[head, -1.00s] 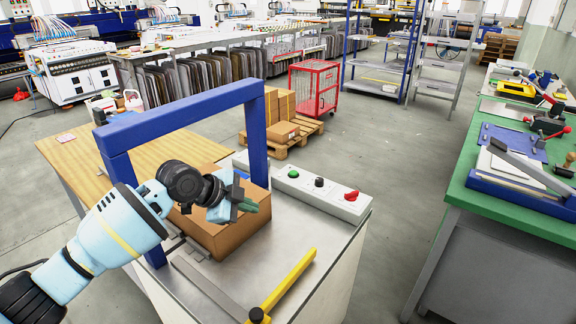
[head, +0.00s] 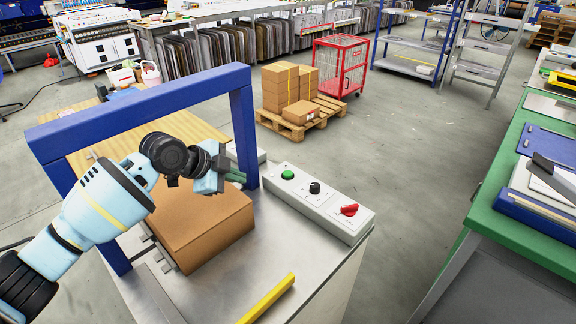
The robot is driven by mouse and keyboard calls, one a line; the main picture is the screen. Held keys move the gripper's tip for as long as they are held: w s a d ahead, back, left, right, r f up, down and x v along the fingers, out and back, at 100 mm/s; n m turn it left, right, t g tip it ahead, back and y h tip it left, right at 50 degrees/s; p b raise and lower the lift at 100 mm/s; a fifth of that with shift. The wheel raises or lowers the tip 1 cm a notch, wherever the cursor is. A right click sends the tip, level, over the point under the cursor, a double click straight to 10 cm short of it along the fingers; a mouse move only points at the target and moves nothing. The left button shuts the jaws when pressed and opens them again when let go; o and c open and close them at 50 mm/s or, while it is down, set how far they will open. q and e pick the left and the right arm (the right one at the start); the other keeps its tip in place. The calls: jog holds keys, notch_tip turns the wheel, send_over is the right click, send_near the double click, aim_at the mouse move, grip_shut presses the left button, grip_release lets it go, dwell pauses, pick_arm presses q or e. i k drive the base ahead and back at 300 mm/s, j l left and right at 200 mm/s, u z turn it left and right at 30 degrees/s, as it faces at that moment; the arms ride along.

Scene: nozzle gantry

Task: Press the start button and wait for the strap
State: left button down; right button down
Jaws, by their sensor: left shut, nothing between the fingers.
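The control box (head: 320,207) is a light grey panel on the right edge of the strapping table. It carries a green button (head: 288,174), a black knob (head: 314,187) and a red switch (head: 349,209). A brown carton (head: 203,226) sits on the table within the blue arch (head: 135,112); no strap shows around it. My left gripper (head: 237,177) is shut and empty. In the picture it lies above the carton, left of the green button and apart from it, overlapping the arch's right post. My right gripper is not in view.
The metal tabletop (head: 229,285) has a yellow bar (head: 268,300) near its front. A pallet (head: 299,119) with cartons and a red cage trolley (head: 340,66) stand behind. A green workbench (head: 490,205) is at the right, with clear floor between.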

aim_at(287, 174)
jog(key=i+l+u, duration=0.1)
jog(key=l, duration=0.25)
jog(key=i+l+u, duration=0.25)
jog(key=i+l, duration=0.15)
jog(key=l, duration=0.3)
jog(key=i+l+u, duration=0.1)
jog(key=l, duration=0.3)
jog(key=i, duration=0.05)
